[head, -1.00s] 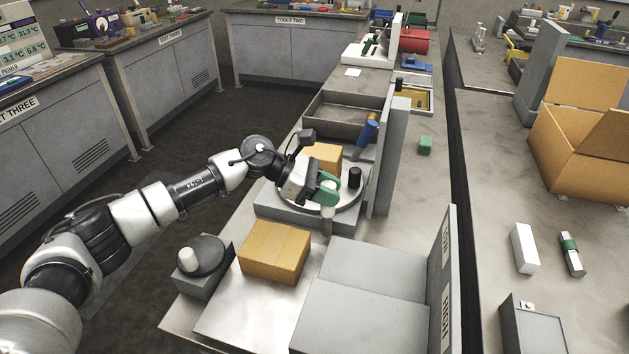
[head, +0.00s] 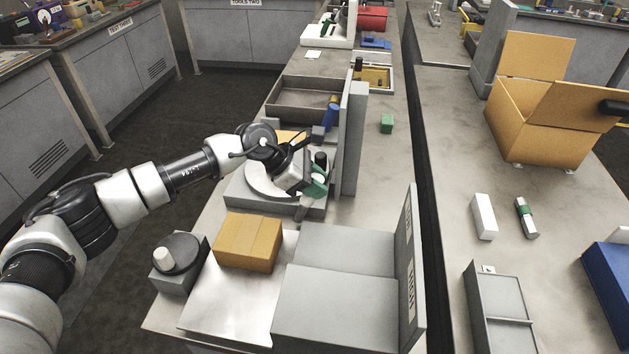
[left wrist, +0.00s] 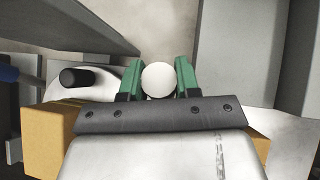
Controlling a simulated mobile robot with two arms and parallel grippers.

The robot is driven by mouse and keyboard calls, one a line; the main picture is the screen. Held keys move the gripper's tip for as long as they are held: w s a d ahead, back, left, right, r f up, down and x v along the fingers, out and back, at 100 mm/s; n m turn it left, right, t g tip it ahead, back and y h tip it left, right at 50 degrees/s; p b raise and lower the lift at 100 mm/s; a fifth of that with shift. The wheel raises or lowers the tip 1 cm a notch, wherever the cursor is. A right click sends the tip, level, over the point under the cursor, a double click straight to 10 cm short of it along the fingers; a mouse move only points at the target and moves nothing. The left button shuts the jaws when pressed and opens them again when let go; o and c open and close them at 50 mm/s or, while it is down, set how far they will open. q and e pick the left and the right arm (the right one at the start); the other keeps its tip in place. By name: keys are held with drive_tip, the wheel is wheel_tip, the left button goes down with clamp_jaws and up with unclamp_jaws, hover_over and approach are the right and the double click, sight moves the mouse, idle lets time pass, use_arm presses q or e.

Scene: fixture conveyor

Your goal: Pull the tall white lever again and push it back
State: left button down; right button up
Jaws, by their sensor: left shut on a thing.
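The white lever (head: 303,209) stands beside the round white plate on the grey block, its top tilted toward the right. My left gripper (head: 314,184), with green fingers, is shut around its upper end. In the left wrist view the lever's round white top (left wrist: 159,79) sits between the two green fingers. The lever's base is small and partly hidden in the head view. My right gripper cannot be made out.
A cardboard box (head: 247,242) sits in front, beside grey slabs (head: 335,290). A tall grey panel (head: 354,140) rises at the right. A dark object (head: 614,107) at the right edge is unclear.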

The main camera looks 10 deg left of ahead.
use_arm(q)
drive_tip(key=c, duration=0.8)
unclamp_jaws()
drive_tip(key=shift+d, duration=0.15)
drive_tip(key=b+v, duration=0.2)
drive_tip(key=v, duration=0.8)
drive_tip(key=shift+a+r+b, duration=0.25)
drive_tip(key=shift+a+b, duration=0.05)
drive_tip(key=shift+s, duration=0.1)
